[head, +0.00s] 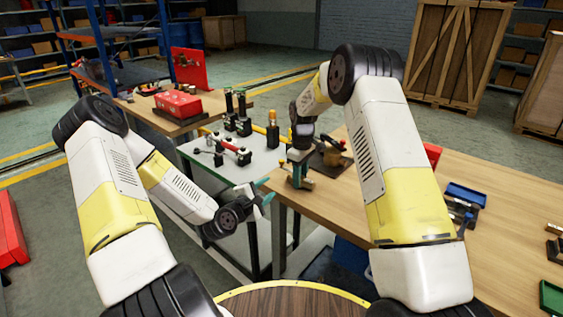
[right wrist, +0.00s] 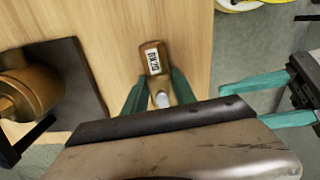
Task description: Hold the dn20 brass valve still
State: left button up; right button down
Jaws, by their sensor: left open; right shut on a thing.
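The brass valve with a DN20 label (right wrist: 155,62) lies over the wooden bench top in the right wrist view. My right gripper (right wrist: 159,80) is shut on it, one teal finger on each side of its lower end. In the head view the brass valve (head: 304,183) shows small under my right gripper (head: 296,172), near the bench's left edge. My left gripper (head: 266,193) is open and empty, just left of that edge and apart from the valve. Its two teal fingers also show at the right of the right wrist view (right wrist: 242,104).
A larger brass part (right wrist: 30,85) sits on a dark plate (right wrist: 88,95) beside the valve. The wooden bench (head: 500,210) holds a blue tray (head: 466,194) and a green tray (head: 552,297). A grey table (head: 262,166) with tools stands beyond my left gripper.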

aim_at(280, 162)
pick_arm(q)
jog(key=w+d+r+n+t, duration=0.1)
jog(key=w+n, duration=0.2)
jog(key=n, duration=0.1)
jog(key=w+d+r+n+t, duration=0.1)
jog(key=w+r+n, duration=0.1)
jog(key=w+n, duration=0.2)
jog(key=w+d+r+n+t+y, duration=0.1)
jog(key=w+d+n, duration=0.1)
jog(key=w+n, duration=0.2)
jog(key=shift+d+r+n, duration=0.1)
jog(key=shift+r+n, duration=0.05)
jog(key=shift+n, duration=0.75)
grip_shut()
dwell(0.8)
